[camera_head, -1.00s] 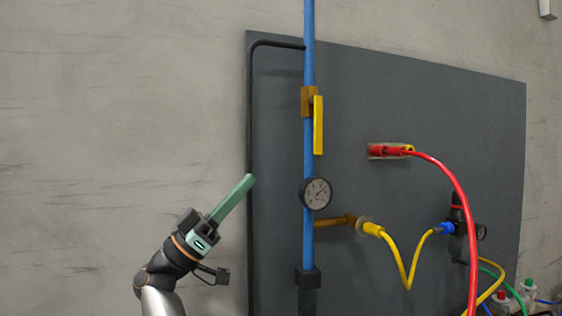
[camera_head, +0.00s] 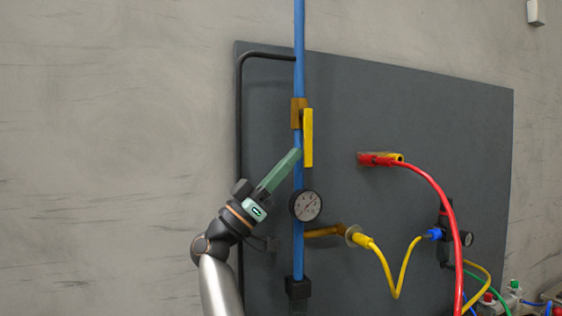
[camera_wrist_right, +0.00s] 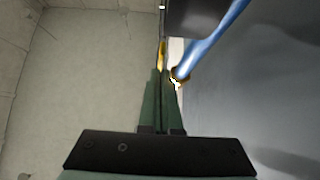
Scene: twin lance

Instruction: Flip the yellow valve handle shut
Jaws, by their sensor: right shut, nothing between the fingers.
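The yellow valve handle (camera_head: 308,138) hangs down from a brass valve body (camera_head: 299,113) on the blue vertical pipe (camera_head: 298,60). It lies along the pipe, slightly to its right. My right gripper (camera_head: 297,153), with green fingers, is shut and empty. In the head view its tips overlap the pipe, just left of the handle's lower part; whether they touch it I cannot tell. In the right wrist view the closed fingers (camera_wrist_right: 162,85) point toward the yellow handle (camera_wrist_right: 162,52), with the blue pipe (camera_wrist_right: 215,35) to the right. My left gripper is not in view.
A round gauge (camera_head: 306,206) sits on the pipe below the handle. A red hose (camera_head: 440,190) and a yellow hose (camera_head: 385,270) cross the grey panel (camera_head: 400,110) on the right. A black pipe (camera_head: 240,120) runs down the panel's left edge. The wall at left is bare.

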